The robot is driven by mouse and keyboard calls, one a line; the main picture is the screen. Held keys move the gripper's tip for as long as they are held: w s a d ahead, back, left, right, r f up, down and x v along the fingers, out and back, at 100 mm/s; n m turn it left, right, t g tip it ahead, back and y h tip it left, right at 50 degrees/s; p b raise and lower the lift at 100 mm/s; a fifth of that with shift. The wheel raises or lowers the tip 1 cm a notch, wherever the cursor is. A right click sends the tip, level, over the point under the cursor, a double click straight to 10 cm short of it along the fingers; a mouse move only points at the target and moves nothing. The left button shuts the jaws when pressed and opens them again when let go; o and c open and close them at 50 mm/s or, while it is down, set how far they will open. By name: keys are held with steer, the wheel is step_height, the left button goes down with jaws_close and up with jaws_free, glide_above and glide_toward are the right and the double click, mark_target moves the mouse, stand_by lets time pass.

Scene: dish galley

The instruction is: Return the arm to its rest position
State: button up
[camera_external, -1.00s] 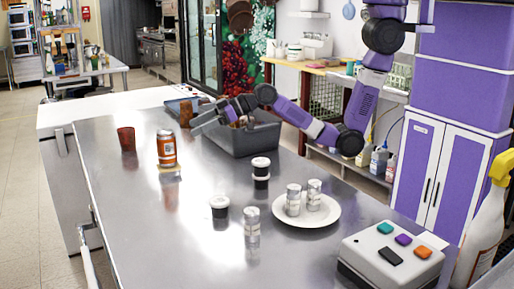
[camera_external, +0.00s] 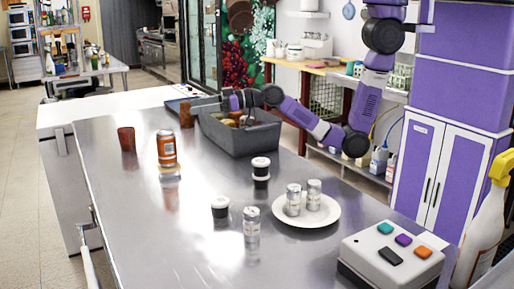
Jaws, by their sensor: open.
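My gripper (camera_external: 212,106) hangs above the left end of the grey bin (camera_external: 255,141) at the far side of the steel table (camera_external: 165,235). It is open, and its fingers point left. I see nothing held between them. My purple and grey arm reaches from the right across the back of the table to it. Brownish and yellowish items (camera_external: 243,119) lie in the bin, partly hidden by its wall and my wrist.
A button box (camera_external: 392,254) and spray bottle (camera_external: 484,225) are at the right front. The table's left front is clear.

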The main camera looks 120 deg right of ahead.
steer(key=s+a+f+n+y, duration=0.1)
steer(key=s+a+f+y, duration=0.1)
steer(key=s+a, duration=0.6)
steer(key=s+a+f+n+y, duration=0.2)
steer(key=s+a+f, duration=0.3)
steer(key=s, duration=1.3)
steer(key=s+a+f+n+y, duration=0.1)
steer(key=s+a+f+y, duration=0.1)
steer(key=s+a, duration=1.1)
steer(key=shift+a+f+n+g, duration=0.2)
steer(key=shift+f+n+g, duration=0.1)
steer(key=shift+f, duration=0.55)
